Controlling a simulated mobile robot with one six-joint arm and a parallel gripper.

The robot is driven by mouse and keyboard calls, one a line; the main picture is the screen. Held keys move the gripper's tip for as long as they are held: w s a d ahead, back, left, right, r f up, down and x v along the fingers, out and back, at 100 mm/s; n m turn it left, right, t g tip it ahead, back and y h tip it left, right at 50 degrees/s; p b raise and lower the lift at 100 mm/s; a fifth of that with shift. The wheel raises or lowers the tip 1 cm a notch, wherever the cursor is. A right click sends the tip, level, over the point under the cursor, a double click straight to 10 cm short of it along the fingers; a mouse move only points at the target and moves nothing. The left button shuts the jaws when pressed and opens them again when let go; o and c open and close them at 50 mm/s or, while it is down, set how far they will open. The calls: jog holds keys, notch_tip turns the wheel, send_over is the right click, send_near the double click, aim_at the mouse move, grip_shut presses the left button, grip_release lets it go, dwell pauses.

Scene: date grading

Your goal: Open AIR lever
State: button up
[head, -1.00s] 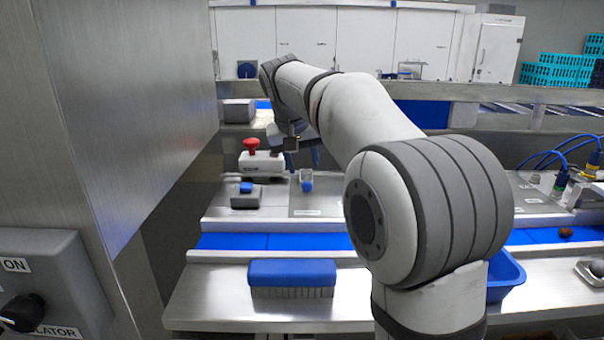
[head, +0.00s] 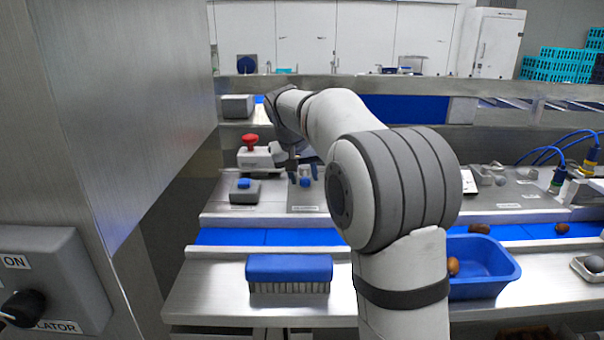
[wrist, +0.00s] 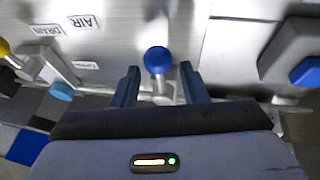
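The AIR label (wrist: 83,22) lies on a steel panel in the wrist view. Near it a lever with a round blue knob (wrist: 157,60) stands on a pale metal stem. My gripper (wrist: 160,76) is open, with one dark finger on each side of the knob in the picture. I see gaps on both sides, so the fingers do not appear to touch it. In the head view the blue knob (head: 305,182) shows just below my gripper (head: 304,170), which is small and partly hidden there. The lever's base is partly hidden by my gripper body.
A DRAIN label (wrist: 45,30) and a light-blue knob (wrist: 62,91) are to the left. A grey box with a blue button (head: 244,184) and a red emergency button (head: 250,141) stand left of the lever. A blue brush (head: 289,268) and blue tray (head: 484,268) are in front.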

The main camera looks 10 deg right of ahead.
jog(key=shift+c, duration=0.6)
grip_shut()
jog(key=shift+f, duration=0.1)
jog(key=shift+f, duration=0.1)
